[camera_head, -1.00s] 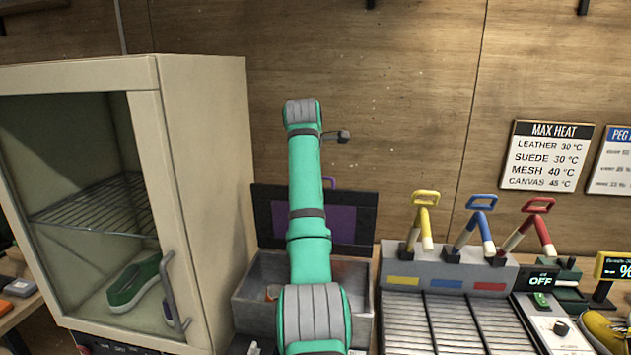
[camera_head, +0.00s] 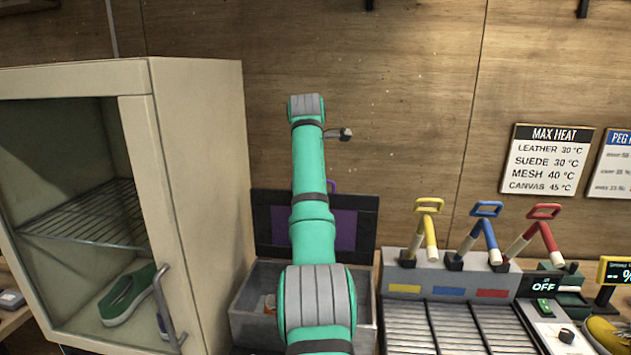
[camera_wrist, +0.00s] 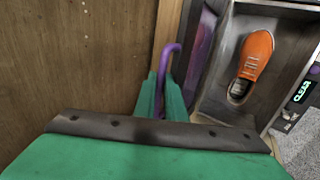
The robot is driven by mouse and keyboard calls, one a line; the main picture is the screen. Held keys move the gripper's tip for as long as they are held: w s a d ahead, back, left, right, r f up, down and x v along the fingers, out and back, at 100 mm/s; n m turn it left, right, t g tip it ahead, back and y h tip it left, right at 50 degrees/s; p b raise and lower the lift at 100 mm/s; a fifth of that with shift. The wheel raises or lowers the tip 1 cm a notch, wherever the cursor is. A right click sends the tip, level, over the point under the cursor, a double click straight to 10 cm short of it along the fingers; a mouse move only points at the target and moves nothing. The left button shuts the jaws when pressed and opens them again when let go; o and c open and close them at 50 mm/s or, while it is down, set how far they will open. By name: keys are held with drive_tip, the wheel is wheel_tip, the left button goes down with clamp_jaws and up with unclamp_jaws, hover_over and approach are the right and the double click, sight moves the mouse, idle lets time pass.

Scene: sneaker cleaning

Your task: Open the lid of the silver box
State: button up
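The silver box (camera_head: 362,305) stands in the middle of the head view, partly hidden behind my arm. Its lid (camera_head: 367,220), dark with a purple inner panel, stands raised at the back of the box. In the wrist view an orange shoe (camera_wrist: 253,55) lies inside the box, and the lid's purple panel (camera_wrist: 200,45) shows edge-on at the box's side. My gripper (camera_wrist: 161,90) is at the lid's purple handle (camera_wrist: 167,62), with one green finger on each side of it, closed on it. In the head view my arm hides the gripper and most of the handle.
A cream cabinet (camera_head: 200,180) with a glass door stands close on the left, a green shoe (camera_head: 128,296) inside. A grey unit with yellow, blue and red levers (camera_head: 485,240) stands close on the right. The wooden wall (camera_head: 400,110) is right behind the box.

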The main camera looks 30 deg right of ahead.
drive_tip(key=shift+o, duration=0.3)
drive_tip(key=shift+a+f, duration=0.2)
drive_tip(key=shift+f, duration=0.45)
drive_tip(key=shift+s+r, duration=0.1)
drive_tip(key=shift+r, duration=0.05)
drive_tip(key=v, duration=1.1)
drive_tip(key=shift+d+r, duration=0.2)
drive_tip(key=shift+r, duration=0.35)
